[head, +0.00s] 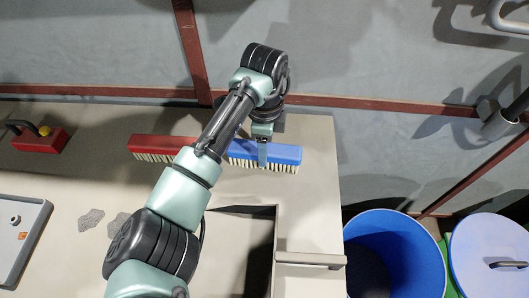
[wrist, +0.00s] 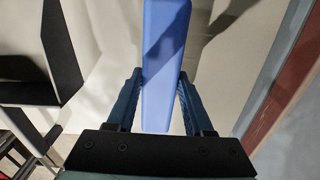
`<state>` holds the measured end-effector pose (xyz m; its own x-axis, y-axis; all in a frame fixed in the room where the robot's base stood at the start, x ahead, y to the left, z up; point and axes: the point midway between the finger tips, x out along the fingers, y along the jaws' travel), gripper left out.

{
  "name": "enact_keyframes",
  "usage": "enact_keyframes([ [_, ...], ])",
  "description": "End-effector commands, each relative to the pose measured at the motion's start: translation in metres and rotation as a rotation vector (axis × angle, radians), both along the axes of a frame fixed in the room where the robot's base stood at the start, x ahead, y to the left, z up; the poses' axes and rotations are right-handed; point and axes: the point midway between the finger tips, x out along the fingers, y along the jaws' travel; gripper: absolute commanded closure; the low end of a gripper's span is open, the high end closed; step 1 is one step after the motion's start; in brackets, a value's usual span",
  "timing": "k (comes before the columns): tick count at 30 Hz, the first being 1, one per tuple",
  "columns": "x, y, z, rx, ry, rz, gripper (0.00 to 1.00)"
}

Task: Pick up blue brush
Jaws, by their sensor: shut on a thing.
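The blue brush (head: 284,153) has a blue block and pale bristles. It lies near the back right corner of the beige table in the head view. My gripper (head: 262,160) is over the brush from above, and my arm hides part of the scene to its left. In the wrist view the blue brush (wrist: 163,65) runs lengthwise between the two fingers of my gripper (wrist: 157,98). The fingers are shut on its sides. I cannot tell whether the brush is lifted off the table.
A red brush (head: 160,143) lies just left of the blue one. A red block with a black handle (head: 40,141) and a grey tray (head: 20,232) are at the left. A blue bin (head: 393,250) stands right of the table.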

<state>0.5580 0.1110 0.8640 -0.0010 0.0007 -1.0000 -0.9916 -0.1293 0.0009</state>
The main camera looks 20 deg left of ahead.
Motion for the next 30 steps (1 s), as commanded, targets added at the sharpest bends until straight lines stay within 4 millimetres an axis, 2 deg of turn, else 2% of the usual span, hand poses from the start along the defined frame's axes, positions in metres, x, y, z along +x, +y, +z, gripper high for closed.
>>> enact_keyframes([
  [5, 0.0, 0.0, 0.002, 0.0, -0.002, 0.0, 1.0],
  [8, 0.001, 0.0, 0.012, 0.001, -0.004, 0.0, 1.0],
  [15, 0.001, 0.0, 0.06, 0.001, -0.005, -0.001, 1.0],
  [21, 0.001, 0.0, 0.091, 0.0, -0.004, -0.002, 1.0],
  [25, 0.001, 0.0, 0.1, -0.001, -0.002, 0.0, 1.0],
  [30, 0.001, 0.0, 0.101, -0.001, -0.001, 0.0, 1.0],
])
